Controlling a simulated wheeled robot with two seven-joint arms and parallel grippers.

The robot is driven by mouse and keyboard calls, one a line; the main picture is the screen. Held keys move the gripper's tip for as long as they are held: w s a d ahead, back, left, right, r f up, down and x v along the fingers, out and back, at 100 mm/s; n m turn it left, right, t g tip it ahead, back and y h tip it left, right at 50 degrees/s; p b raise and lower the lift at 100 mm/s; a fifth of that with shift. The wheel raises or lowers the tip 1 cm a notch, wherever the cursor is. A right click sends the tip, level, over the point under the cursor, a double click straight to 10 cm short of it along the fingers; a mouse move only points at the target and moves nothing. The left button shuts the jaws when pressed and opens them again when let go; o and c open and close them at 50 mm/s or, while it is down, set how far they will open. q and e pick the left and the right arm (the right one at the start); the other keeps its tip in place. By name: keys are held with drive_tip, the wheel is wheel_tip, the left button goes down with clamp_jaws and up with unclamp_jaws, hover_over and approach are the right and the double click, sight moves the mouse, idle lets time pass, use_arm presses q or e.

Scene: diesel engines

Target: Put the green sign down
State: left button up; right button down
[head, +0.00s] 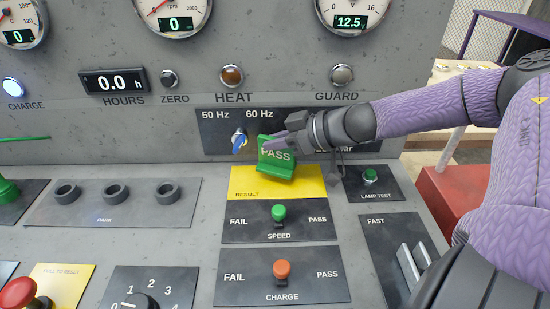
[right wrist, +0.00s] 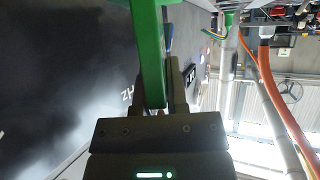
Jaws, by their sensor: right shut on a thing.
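The green sign (head: 276,168) reads PASS and is at the back of the yellow RESULT plate (head: 310,188), slightly tilted. My right gripper (head: 275,146) is shut on its upper part, reaching in from the right. In the right wrist view the sign (right wrist: 149,50) is a green bar held between the fingers (right wrist: 158,95). I cannot tell whether the sign's lower edge touches the plate. My left gripper is not in view.
A blue-handled switch (head: 239,141) stands on the upright panel just left of the sign. The SPEED switch (head: 279,213) with a green knob and the CHARGE switch (head: 282,269) with an orange knob stand in front. A green lamp test button (head: 370,176) is to the right.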

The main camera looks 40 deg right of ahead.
sight(281, 163)
wheel_tip(281, 163, down, 3)
drive_tip(key=shift+r+b, duration=0.1)
drive_tip(key=shift+b, duration=0.35)
drive_tip(key=shift+r, duration=0.15)
drive_tip(key=c, duration=0.7)
unclamp_jaws()
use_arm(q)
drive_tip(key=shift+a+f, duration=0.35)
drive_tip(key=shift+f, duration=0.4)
use_arm(e)
drive_tip(key=shift+o, duration=0.2)
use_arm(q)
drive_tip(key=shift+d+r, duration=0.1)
